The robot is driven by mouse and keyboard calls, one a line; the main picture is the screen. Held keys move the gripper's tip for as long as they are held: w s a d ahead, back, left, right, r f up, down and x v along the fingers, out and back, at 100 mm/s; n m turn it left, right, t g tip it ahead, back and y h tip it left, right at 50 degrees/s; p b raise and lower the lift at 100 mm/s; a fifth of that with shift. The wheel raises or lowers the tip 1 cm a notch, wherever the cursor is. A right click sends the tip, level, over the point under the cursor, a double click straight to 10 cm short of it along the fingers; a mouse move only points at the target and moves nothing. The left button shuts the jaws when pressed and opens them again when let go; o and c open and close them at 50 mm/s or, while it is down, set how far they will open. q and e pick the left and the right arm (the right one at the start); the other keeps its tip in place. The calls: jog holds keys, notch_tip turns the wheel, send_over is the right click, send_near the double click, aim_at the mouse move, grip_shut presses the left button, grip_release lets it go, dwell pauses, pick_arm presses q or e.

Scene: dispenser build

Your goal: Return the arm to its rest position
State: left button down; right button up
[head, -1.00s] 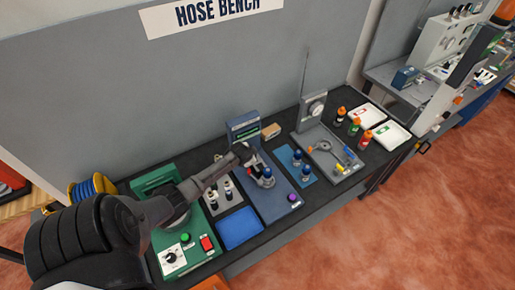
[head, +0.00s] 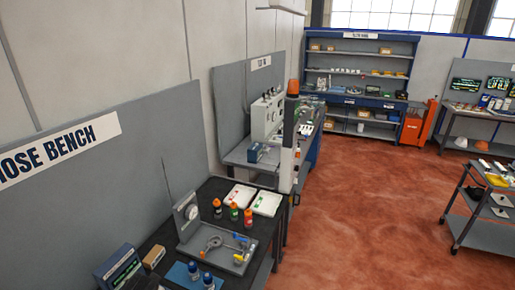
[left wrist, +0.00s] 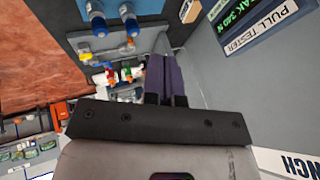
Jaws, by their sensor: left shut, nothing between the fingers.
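My left gripper (left wrist: 166,68) shows only in the left wrist view, its two dark fingers together with nothing between them. The display of the pull tester (left wrist: 250,28) is at the upper right of that view, beside the fingers and apart from them. Small blue-capped fittings (left wrist: 130,22) stand on a blue mat past the fingertips. No arm of mine shows in the head view, and my right gripper is in neither current view.
A beacon post (head: 288,150) stands beyond. Open red floor (head: 370,200) and a cart (head: 482,235) are right.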

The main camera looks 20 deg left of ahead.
pick_arm(q)
jog(key=s+d+r+m+t+h, duration=0.15)
jog(key=s+d, duration=0.25)
jog(key=d, duration=0.4)
jog(key=s+d+r+h, duration=0.1)
jog(key=s+d+r, duration=0.2)
jog(key=d, duration=0.6)
jog(key=s+d+r+m+t+h, duration=0.1)
jog(key=s+d+r, duration=0.25)
jog(key=d, duration=0.45)
jog(key=s+d+f+g+h, duration=0.1)
jog(key=s+d+f, duration=0.2)
jog(key=s, duration=0.4)
jog(key=s+d+f+g, duration=0.2)
jog(key=s+d+f, duration=0.1)
jog(key=s, duration=0.4)
jog(key=shift+d+f+h, duration=0.3)
jog(key=shift+d+h, duration=0.05)
jog(key=shift+d, duration=0.1)
jog(key=c, duration=1.8)
grip_release()
jog(key=shift+c, duration=0.2)
